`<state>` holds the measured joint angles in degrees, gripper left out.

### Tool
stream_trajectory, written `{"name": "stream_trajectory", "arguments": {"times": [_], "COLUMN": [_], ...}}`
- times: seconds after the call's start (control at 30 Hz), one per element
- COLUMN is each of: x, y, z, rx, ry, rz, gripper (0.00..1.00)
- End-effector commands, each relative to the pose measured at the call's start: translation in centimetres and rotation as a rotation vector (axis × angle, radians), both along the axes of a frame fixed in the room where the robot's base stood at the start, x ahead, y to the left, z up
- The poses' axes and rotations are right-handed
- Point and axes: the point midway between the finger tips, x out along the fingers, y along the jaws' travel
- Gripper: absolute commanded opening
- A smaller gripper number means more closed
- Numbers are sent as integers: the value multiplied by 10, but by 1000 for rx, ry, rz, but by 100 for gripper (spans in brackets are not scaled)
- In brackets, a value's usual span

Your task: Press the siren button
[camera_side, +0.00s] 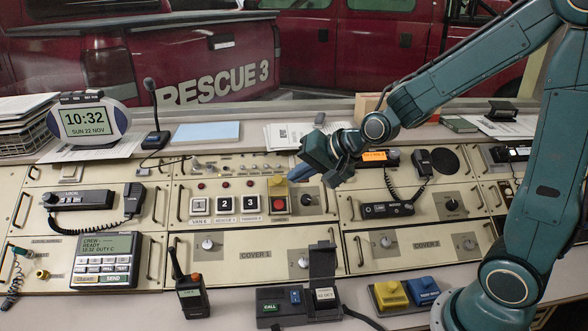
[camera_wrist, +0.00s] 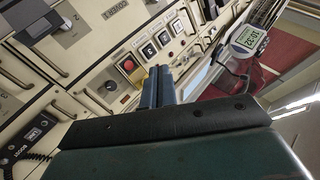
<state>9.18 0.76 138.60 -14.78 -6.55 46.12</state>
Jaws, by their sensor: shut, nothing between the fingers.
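A red button (camera_side: 279,203) sits in a square housing on the console, at the right end of the row of numbered buttons, with a yellow part (camera_side: 277,181) just behind it. Its label is too small to read, so I cannot confirm that it is the siren button. The red button also shows in the wrist view (camera_wrist: 129,65), just left of my fingertips. My gripper (camera_side: 294,173) is shut and empty, above and slightly behind the red button in the side view. Its blue fingers show together in the wrist view (camera_wrist: 154,72). They appear apart from the button.
Numbered buttons (camera_side: 224,202) stand left of the red button, and a black knob (camera_side: 307,200) stands right of it. A radio with a handset (camera_side: 385,209) lies farther right. An upright black cover (camera_side: 322,262) and yellow and blue buttons (camera_side: 391,294) stand at the front.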

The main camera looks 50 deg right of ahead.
Motion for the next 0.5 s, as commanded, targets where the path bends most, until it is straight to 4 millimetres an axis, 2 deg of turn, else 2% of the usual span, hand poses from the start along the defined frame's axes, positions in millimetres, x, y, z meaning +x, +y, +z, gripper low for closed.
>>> {"name": "stream_trajectory", "arguments": {"times": [0.2, 0.5], "x": [28, 58], "y": [-8, -23], "z": [-23, -54], "rx": [155, 378], "ry": [-33, -90], "rz": [-124, -302], "gripper": [0, 0]}}
